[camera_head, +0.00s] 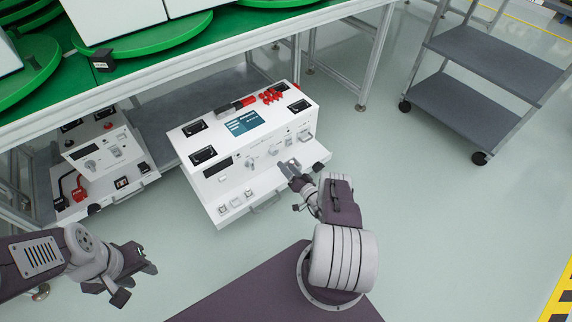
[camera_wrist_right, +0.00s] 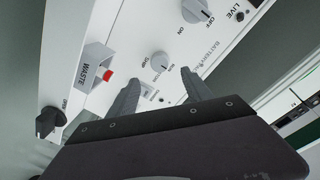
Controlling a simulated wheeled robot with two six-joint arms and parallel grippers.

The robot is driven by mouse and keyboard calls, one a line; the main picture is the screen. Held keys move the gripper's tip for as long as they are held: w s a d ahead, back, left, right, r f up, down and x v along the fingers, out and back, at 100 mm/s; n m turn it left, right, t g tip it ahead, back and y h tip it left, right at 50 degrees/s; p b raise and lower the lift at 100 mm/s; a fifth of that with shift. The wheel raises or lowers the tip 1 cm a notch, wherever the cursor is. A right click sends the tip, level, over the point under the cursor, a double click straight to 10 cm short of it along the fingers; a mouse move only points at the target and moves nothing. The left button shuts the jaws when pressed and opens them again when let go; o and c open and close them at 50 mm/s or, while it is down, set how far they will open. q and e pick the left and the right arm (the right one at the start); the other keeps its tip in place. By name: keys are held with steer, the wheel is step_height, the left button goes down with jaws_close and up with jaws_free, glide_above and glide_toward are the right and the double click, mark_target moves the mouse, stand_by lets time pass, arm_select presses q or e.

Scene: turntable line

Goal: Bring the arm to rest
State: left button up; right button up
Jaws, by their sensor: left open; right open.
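My right gripper (camera_head: 294,180) is open and empty, close to the front of the white test cabinet (camera_head: 215,185). In the right wrist view its two fingers (camera_wrist_right: 160,95) stand apart in front of the cabinet's panel, with nothing between them. I cannot tell whether they touch it. My left gripper (camera_head: 136,279) is open and empty at the lower left, above the floor and apart from everything.
The panel has an on/off knob (camera_wrist_right: 196,10), another knob (camera_wrist_right: 162,63) and a red part (camera_wrist_right: 107,76) by a "WASTE" label. A second cabinet (camera_head: 100,160) stands left, under the green-topped table (camera_head: 225,22). A grey cart (camera_head: 470,100) stands right; floor there is clear.

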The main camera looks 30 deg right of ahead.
steer(key=w+a+r+n+g+y, duration=0.15)
steer(key=a+r+g+y, duration=0.3)
steer(key=a, duration=0.45)
steer(key=w+a+r+n+g+y, duration=0.1)
steer(key=a+r+n+g+y, duration=0.25)
steer(key=a+r+y, duration=0.4)
steer(key=s+a+r+g+h, duration=0.3)
steer(key=s+a+r+g, duration=0.1)
steer(key=s+a+g, duration=0.4)
steer(key=s+d+r+n+h, duration=0.2)
steer(key=s+r+h, duration=0.35)
steer(key=s, duration=0.35)
steer(key=s+d+r+n+h, duration=0.1)
steer(key=s+d+r+h, duration=0.25)
steer(key=s+r, duration=0.4)
step_height(320, 180, up, 34)
steer(key=s+p, duration=0.1)
steer(key=p, duration=3.5)
steer(key=shift+s+a+r, duration=0.2)
steer(key=shift+s+a, duration=0.1)
steer(key=shift+a, duration=0.1)
